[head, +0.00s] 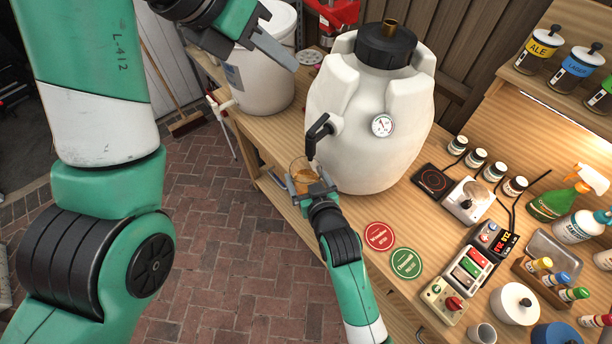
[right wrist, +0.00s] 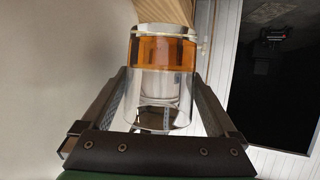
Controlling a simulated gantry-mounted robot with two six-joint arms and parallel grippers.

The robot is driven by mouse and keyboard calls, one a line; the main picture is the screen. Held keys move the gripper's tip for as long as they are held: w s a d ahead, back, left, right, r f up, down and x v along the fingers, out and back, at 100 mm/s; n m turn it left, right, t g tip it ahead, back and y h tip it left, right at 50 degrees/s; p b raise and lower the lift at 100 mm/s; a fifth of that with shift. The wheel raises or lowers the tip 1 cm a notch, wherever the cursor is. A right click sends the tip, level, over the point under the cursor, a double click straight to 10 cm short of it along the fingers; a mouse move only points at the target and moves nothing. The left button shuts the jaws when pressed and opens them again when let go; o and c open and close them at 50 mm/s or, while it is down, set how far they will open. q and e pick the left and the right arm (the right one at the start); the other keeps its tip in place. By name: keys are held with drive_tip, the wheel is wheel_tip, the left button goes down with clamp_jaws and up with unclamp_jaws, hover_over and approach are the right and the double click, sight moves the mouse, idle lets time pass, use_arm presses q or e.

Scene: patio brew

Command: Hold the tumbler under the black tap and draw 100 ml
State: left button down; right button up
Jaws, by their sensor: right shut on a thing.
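The clear tumbler (head: 302,168) holds amber liquid and is directly below the black tap (head: 318,130) of the white fermenter (head: 375,115). My right gripper (head: 304,186) is shut on the tumbler from the front, beyond the bench edge. In the right wrist view the tumbler (right wrist: 162,95) sits between the two fingers, with an amber band (right wrist: 162,52) of liquid. I cannot read a volume mark or tell whether liquid is flowing. My left gripper (head: 275,50) is above the white bucket, near the fermenter; its finger gap is not clear.
The white bucket (head: 262,75) stands left of the fermenter. Red and green coasters (head: 379,237) lie on the wooden bench (head: 350,215). A hotplate (head: 434,181), a scale (head: 466,203) and switch boxes (head: 472,268) stand on the right.

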drive_tip(key=shift+s+a+r+p, duration=0.2)
drive_tip(key=shift+s+a+p, duration=0.7)
drive_tip(key=shift+s, duration=0.15)
drive_tip(key=s+a, duration=0.1)
drive_tip(key=s, duration=0.1)
drive_tip(key=s+a+p, duration=0.1)
drive_tip(key=s+a, duration=0.1)
drive_tip(key=shift+a+f, duration=0.15)
